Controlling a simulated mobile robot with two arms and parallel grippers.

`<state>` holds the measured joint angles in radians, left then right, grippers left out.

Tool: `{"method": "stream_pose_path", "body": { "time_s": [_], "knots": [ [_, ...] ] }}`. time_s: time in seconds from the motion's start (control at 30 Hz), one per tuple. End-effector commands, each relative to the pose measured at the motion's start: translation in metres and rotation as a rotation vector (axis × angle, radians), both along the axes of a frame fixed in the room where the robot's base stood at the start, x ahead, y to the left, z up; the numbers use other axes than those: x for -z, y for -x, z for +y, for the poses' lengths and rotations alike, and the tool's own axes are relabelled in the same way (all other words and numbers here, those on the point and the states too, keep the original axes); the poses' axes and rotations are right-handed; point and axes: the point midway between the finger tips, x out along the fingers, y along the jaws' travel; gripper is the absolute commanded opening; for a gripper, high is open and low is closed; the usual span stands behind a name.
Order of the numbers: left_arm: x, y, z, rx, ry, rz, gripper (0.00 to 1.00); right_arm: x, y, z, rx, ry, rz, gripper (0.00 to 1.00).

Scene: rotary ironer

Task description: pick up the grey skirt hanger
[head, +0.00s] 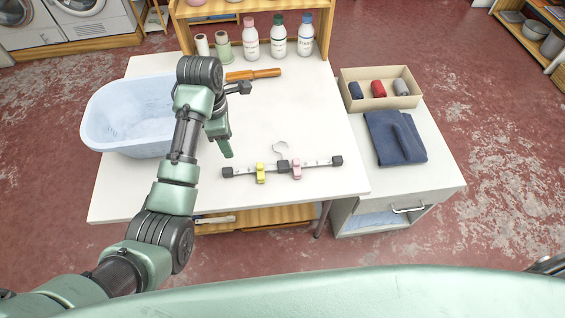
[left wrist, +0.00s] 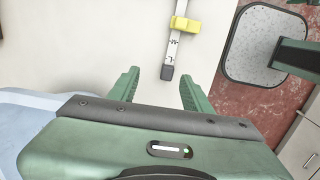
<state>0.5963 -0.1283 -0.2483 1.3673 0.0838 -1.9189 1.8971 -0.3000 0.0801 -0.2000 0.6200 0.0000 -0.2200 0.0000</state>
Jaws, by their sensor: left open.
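The grey skirt hanger (head: 317,163) lies flat on the white table (head: 310,120) near its front edge. It has dark end caps, a yellow clip (head: 260,173), a pink clip (head: 297,171) and a pale hook pointing to the back. My left gripper (head: 226,148) is above the table, just behind and above the hanger's left end. In the left wrist view my left gripper (left wrist: 159,75) is open and empty, and the hanger's (left wrist: 173,47) dark end shows between and beyond the fingertips. My right gripper is out of view.
A pale blue basin (head: 115,120) stands at the table's left. An orange-handled tool (head: 254,73) and several bottles (head: 278,38) are at the back. To the right, a cabinet holds a box (head: 352,101) of rolls and a folded navy cloth (head: 395,137). Table around the hanger is clear.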

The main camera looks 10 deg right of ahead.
Motion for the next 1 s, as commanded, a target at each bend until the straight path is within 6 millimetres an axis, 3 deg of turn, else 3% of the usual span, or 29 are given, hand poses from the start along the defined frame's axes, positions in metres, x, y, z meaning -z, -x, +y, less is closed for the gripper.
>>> {"method": "stream_pose_path", "body": {
  "time_s": [0.13, 0.4, 0.67, 1.0],
  "knots": [
    [0.004, 0.006, 0.006, 0.021, -0.057, 0.04, 0.49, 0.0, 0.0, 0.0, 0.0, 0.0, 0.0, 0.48],
    [0.05, 0.008, 0.007, 0.022, -0.061, 0.044, 0.49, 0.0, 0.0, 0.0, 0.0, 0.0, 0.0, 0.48],
    [0.071, 0.009, 0.008, 0.022, -0.059, 0.042, 0.49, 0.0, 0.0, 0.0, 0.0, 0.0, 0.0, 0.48],
    [0.115, 0.014, 0.011, 0.021, -0.058, 0.041, 0.49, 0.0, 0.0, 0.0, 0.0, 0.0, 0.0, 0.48]
  ]
}}
